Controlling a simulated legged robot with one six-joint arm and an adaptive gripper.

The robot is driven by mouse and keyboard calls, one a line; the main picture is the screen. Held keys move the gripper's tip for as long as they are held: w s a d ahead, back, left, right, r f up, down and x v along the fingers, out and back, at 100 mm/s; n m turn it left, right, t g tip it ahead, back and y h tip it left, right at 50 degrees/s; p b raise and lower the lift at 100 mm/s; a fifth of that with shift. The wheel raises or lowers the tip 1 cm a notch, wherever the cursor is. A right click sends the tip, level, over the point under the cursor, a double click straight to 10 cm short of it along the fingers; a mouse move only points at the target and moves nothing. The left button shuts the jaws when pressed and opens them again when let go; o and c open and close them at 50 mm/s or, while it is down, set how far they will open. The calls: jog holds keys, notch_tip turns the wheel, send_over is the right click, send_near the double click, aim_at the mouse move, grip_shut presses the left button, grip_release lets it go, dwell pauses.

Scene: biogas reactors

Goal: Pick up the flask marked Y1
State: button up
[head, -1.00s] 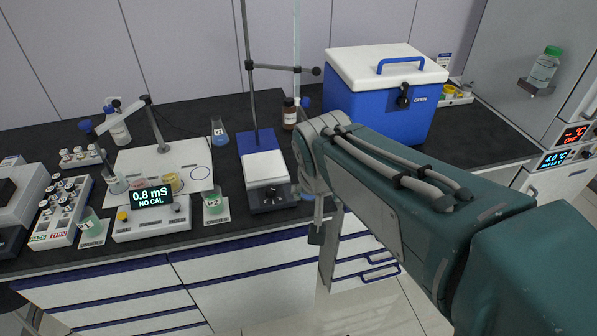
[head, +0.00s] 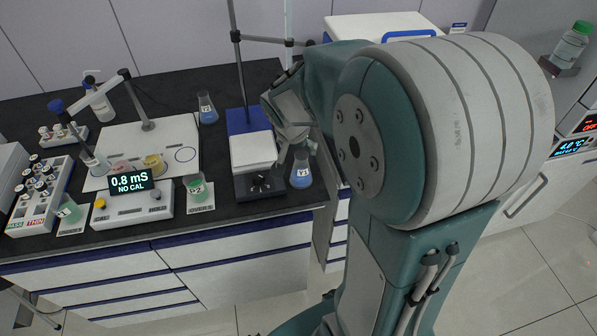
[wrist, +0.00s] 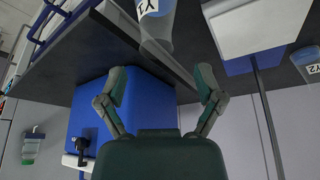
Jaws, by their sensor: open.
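The flask marked Y1 (wrist: 155,28) has a white label and blue-tinted contents. The wrist view is upside down and shows it at the top, ahead of and roughly between my fingers, apart from them. In the head view the flask with blue liquid (head: 301,177) stands near the bench's front edge, right of the stirrer; its neck is partly hidden by my gripper. My gripper (wrist: 162,84) is open and empty. In the head view my gripper (head: 298,142) is just above and behind that flask, partly hidden by my arm.
A stirrer with a stand (head: 259,165) is close to the flask's left. A blue flask marked Y2 (head: 207,109) stands further back. A green flask (head: 196,189) is left of the stirrer.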

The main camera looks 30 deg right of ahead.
aim_at(302, 156)
jog(key=x, duration=0.4)
jog(key=shift+s+d+f, duration=0.1)
jog(key=shift+s+d, duration=0.15)
jog(key=shift+d, duration=0.1)
jog(key=shift+w+f, duration=0.15)
jog(key=shift+f, duration=0.2)
jog(key=shift+a+f, duration=0.1)
jog(key=shift+a, duration=0.4)
jog(key=c, duration=0.3)
jog(key=shift+d, duration=0.4)
grip_shut()
